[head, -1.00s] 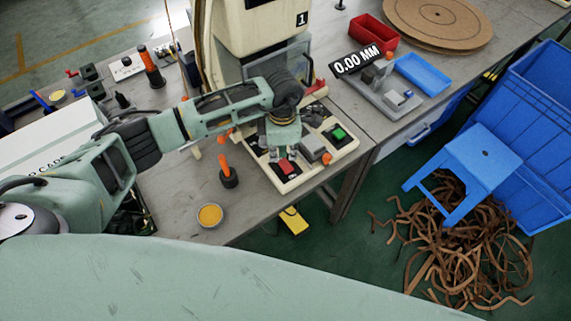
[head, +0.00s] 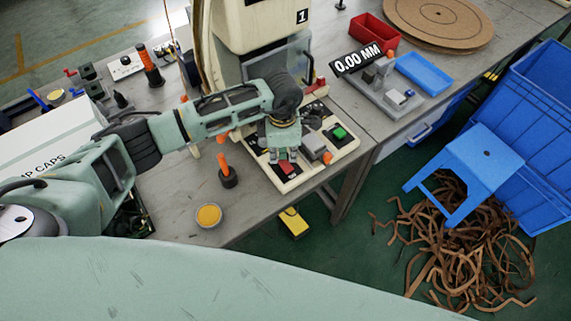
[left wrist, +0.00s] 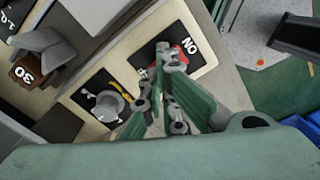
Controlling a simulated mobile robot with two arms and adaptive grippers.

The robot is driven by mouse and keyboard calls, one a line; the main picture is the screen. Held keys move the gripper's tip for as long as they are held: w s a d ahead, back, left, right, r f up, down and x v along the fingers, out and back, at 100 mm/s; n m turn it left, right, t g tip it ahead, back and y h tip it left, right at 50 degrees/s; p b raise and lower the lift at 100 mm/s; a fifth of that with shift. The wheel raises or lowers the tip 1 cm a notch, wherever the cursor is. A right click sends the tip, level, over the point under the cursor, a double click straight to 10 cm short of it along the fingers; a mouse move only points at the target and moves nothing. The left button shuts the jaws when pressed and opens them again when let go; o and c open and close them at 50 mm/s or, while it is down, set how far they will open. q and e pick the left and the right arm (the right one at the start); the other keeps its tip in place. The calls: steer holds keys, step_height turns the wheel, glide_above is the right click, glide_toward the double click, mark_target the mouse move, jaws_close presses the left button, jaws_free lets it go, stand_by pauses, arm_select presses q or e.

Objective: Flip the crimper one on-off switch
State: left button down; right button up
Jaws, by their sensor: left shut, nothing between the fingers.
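Crimper one (head: 245,28) is the cream machine marked 1, with a cream control panel (head: 327,160) at its foot. A red switch (head: 287,168) sits on a black plate at the panel's near left corner. In the left wrist view, the red switch (left wrist: 188,47) lies beside a white "ON" mark and is partly hidden by the fingers. My left gripper (head: 283,154) is shut and empty, pointing down right at this switch. Whether the fingertips touch it I cannot tell. My right gripper is not in view.
A grey knob (left wrist: 108,104) shows nearby in the left wrist view. An orange-handled tool (head: 227,173) and a small yellow-filled dish (head: 208,215) stand on the table to the left.

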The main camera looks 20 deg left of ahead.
mark_target(283, 161)
arm_select(q)
steer(key=shift+s+f+b, duration=0.1)
steer(key=shift+f+b, duration=0.35)
steer(key=shift+f, duration=0.1)
steer(key=shift+r, duration=0.2)
steer(key=shift+r+p, duration=0.8)
steer(key=shift+r, duration=0.1)
steer(key=shift+r+p, duration=1.3)
steer(key=shift+r, duration=1.2)
